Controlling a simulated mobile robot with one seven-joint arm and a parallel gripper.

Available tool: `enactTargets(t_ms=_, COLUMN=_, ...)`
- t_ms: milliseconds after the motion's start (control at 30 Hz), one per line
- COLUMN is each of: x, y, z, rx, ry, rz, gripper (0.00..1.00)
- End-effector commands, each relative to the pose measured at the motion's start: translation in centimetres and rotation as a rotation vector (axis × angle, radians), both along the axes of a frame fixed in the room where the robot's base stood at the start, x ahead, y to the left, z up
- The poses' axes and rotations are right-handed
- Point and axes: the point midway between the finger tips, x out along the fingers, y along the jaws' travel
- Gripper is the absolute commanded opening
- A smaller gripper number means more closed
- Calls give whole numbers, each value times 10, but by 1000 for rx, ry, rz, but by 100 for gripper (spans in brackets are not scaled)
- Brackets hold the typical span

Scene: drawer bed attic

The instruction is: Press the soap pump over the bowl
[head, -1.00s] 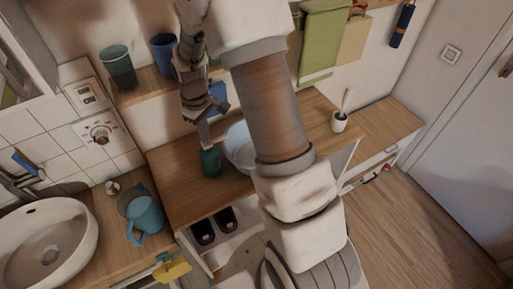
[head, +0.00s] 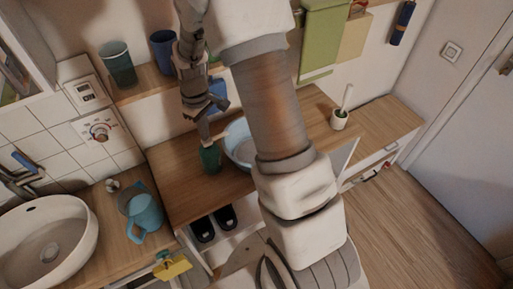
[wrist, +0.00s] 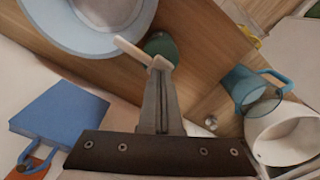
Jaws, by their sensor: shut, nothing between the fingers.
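The soap pump is a dark green bottle (head: 210,159) standing on the wooden counter, with a pale spout pointing toward the bowl. The light blue bowl (head: 236,150) is just right of it, partly hidden behind my arm. My gripper (head: 204,138) is shut and empty, pointing down at the pump's top. In the wrist view, the fingertips (wrist: 160,66) overlap the pump head, and the green bottle (wrist: 164,44) shows behind them. The spout (wrist: 129,49) reaches left over the bowl's rim (wrist: 80,47). Whether the fingertips touch the pump head I cannot tell.
A blue pitcher (head: 146,214) and a white sink (head: 45,240) are at left. Cups (head: 118,64) stand on the shelf above the counter. A white pot with a brush (head: 339,119) stands to the right. Dark slippers (head: 213,223) sit below the counter.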

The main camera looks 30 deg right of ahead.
Motion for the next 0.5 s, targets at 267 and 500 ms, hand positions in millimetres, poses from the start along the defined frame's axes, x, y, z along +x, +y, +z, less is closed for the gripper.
enactTargets(t_ms=267, x=0, y=0, z=-12, rx=0, ry=1, rz=0, gripper=0)
enactTargets(t_ms=500, x=0, y=0, z=-20, rx=0, ry=0, rz=0, gripper=0)
